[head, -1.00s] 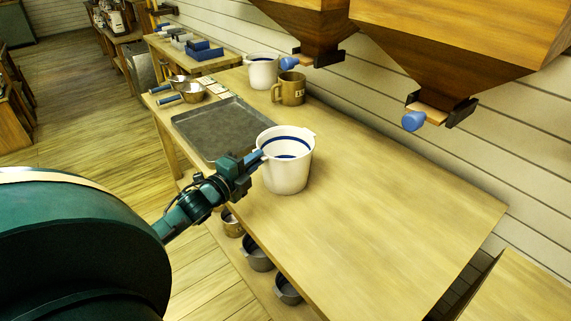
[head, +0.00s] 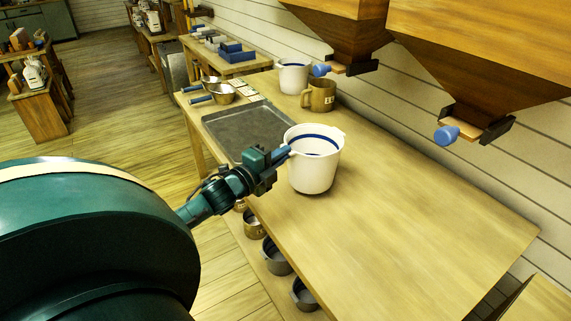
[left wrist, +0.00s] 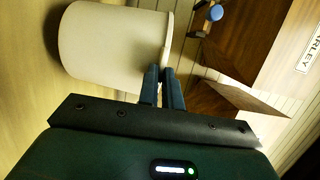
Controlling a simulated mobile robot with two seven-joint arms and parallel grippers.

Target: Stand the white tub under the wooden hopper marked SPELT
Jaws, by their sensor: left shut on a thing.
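A white tub (head: 312,176) with a blue band inside stands upright over the near worktable, beside the dark tray. I cannot tell whether its base touches the wood. My left gripper (head: 283,153) is shut on the lug at the tub's left rim; the fingers (left wrist: 161,88) also show against the tub (left wrist: 105,45) in the left wrist view. Two wooden hoppers (head: 345,25) (head: 480,55) hang above the table's wall side. No SPELT mark is readable; a sign ending in "RLEY" (left wrist: 308,50) shows in the left wrist view. My right gripper is not in view.
A second white tub (head: 293,78) and a brown mug (head: 321,96) stand near the far hopper. A dark tray (head: 225,125) and metal pans (head: 222,95) lie at the left. The table (head: 430,210) is clear on the right. Blue-knobbed slides (head: 447,135) jut below the hoppers.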

